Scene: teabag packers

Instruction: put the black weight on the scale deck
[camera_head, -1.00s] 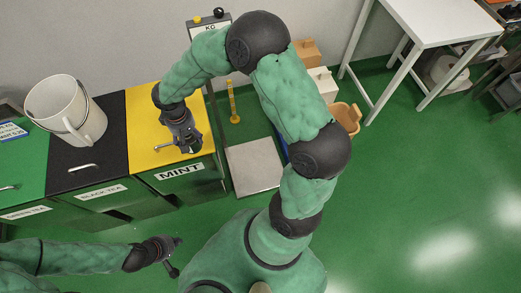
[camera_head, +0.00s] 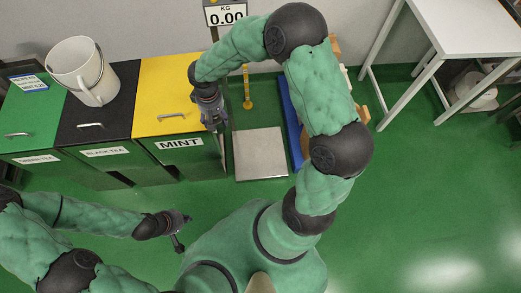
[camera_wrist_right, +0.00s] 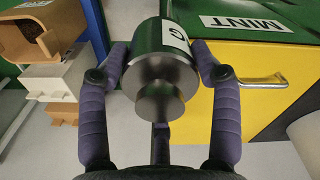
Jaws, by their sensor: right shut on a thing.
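The black weight (camera_wrist_right: 158,75) is a dark metal cylinder with a knob and a white label. In the right wrist view, my right gripper (camera_wrist_right: 158,58) is shut on it, a finger on each side. In the head view, my right gripper (camera_head: 213,122) hangs above the right edge of the yellow MINT bin, left of the scale; the weight cannot be made out there. The scale deck (camera_head: 260,155) is a bare grey square plate on the floor. Its display (camera_head: 226,15) reads 0.00. My left gripper (camera_head: 180,232) is low, in front of the bins, with no object visible in it; its finger opening is unclear.
The MINT bin (camera_head: 165,85), black tea bin (camera_head: 100,128) and green tea bin (camera_head: 30,125) stand left of the scale. A white bucket (camera_head: 85,72) sits on the black lid. A blue panel (camera_head: 291,125) stands right of the deck. Open green floor lies in front.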

